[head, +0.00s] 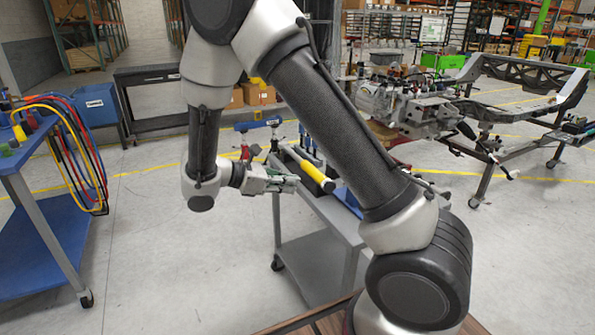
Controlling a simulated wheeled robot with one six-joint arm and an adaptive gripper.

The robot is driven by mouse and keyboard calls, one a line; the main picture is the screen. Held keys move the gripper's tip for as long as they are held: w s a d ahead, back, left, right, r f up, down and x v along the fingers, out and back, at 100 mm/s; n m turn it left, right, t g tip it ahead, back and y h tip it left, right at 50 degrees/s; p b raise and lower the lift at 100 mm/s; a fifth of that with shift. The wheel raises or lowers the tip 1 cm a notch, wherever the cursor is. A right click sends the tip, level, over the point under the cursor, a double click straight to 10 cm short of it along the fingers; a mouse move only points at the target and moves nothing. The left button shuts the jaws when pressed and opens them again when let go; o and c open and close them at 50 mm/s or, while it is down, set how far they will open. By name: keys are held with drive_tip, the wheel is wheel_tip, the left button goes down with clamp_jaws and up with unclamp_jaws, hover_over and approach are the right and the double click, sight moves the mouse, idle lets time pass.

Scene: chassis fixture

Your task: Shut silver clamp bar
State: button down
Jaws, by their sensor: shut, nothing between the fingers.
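My gripper (288,184) is at the centre left, in front of a small grey workbench, pointing right. It is shut, with nothing seen between its fingers. A dark metal chassis frame (527,72) rests on a wheeled stand at the right. A silver engine-like assembly (398,104) stands at its left end, partly behind my arm. Small levers or clamp parts (490,146) stick out at that end; I cannot tell which is the silver clamp bar or how it is set. My gripper is well apart from the fixture.
The grey workbench (318,208) holds a blue vise (258,123) and a yellow-handled tool (318,178) close to my gripper. A blue cart (48,245) with coloured hoses stands at the left. The floor at the lower right is clear.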

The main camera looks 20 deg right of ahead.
drive_tip(key=w+d+n, duration=0.1)
drive_tip(key=d, duration=1.2)
drive_tip(key=shift+w+r+t+h, duration=0.2)
drive_tip(key=shift+w+t+h, duration=0.05)
drive_tip(key=shift+t+h, duration=0.05)
drive_tip(key=shift+r, duration=0.1)
